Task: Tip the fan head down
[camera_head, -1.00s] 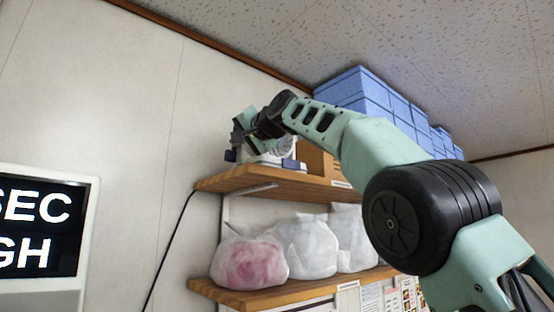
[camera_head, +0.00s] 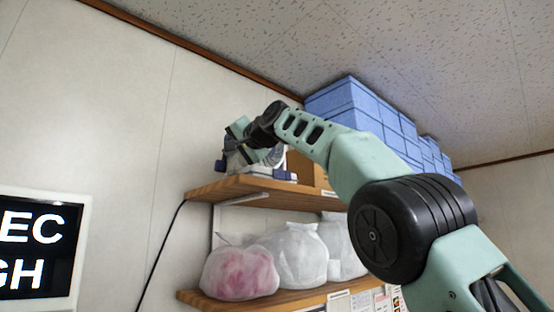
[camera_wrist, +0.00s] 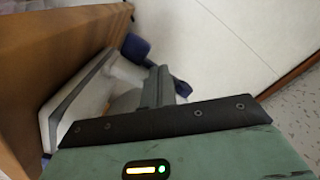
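The fan (camera_head: 277,156) stands on the upper wooden shelf, mostly hidden behind my gripper and wrist. Part of its round head and its pale base with blue parts show. In the wrist view, a pale rounded piece with a grey rim (camera_wrist: 78,92), which looks like the fan head, is left of my fingers. My gripper (camera_head: 236,138) is at the fan, on its left upper side. In the wrist view my grey-black fingers (camera_wrist: 160,86) appear close together, beside the fan. I cannot tell whether they touch or grip it.
The upper shelf (camera_head: 215,190) also holds a cardboard box (camera_head: 299,166) right of the fan. Blue boxes (camera_head: 345,105) are stacked behind my arm. White bags (camera_head: 299,252) sit on the lower shelf. A screen (camera_head: 35,250) is at lower left. The wall left of the fan is bare.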

